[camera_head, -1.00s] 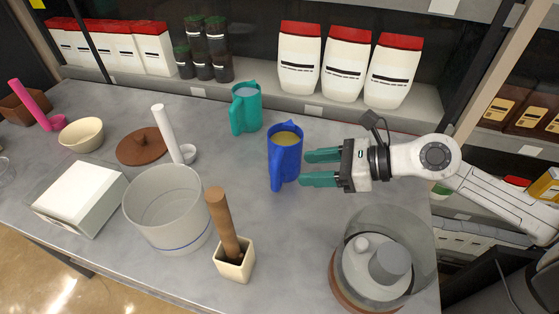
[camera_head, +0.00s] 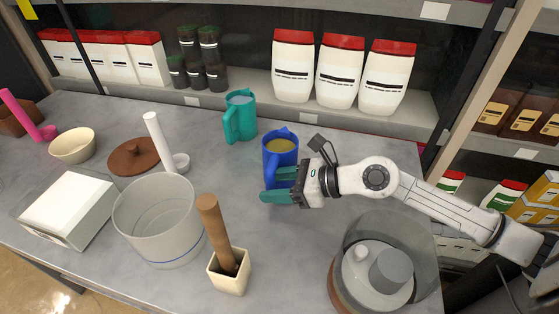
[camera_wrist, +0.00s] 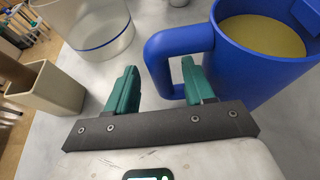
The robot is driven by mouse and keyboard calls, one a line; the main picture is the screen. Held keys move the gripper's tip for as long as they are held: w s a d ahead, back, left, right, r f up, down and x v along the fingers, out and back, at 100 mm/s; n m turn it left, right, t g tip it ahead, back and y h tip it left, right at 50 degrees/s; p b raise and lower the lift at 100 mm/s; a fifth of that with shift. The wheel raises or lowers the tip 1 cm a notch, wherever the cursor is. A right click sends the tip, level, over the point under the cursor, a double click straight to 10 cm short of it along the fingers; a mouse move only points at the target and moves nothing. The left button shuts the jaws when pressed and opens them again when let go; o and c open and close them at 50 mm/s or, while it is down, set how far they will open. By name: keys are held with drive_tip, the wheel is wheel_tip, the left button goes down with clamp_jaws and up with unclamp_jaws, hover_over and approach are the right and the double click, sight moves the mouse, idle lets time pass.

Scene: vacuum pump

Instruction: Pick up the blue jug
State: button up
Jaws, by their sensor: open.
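The blue jug (camera_head: 282,146) stands upright on the grey table with a yellowish content inside. In the wrist view the jug (camera_wrist: 255,62) fills the upper right, and its handle (camera_wrist: 160,62) points left, toward the fingers. My gripper (camera_head: 270,185) is at the near side of the jug, its teal fingers pointing left. In the wrist view my gripper (camera_wrist: 160,85) is open, with the right finger beside the handle, overlapping its opening, and the left finger on the handle's other side. Whether either finger touches the handle I cannot tell.
A teal jug (camera_head: 240,117) stands behind and left of the blue jug. A cream mortar with a wooden pestle (camera_head: 217,235), a clear cylinder (camera_head: 158,225) and a glass vacuum chamber (camera_head: 420,250) stand nearer. White red-capped containers (camera_head: 340,75) line the back shelf.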

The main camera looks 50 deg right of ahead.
drive_tip(key=x, duration=0.3)
drive_tip(key=shift+w, duration=0.15)
clamp_jaws()
idle(0.4)
drive_tip(key=shift+r, duration=0.1)
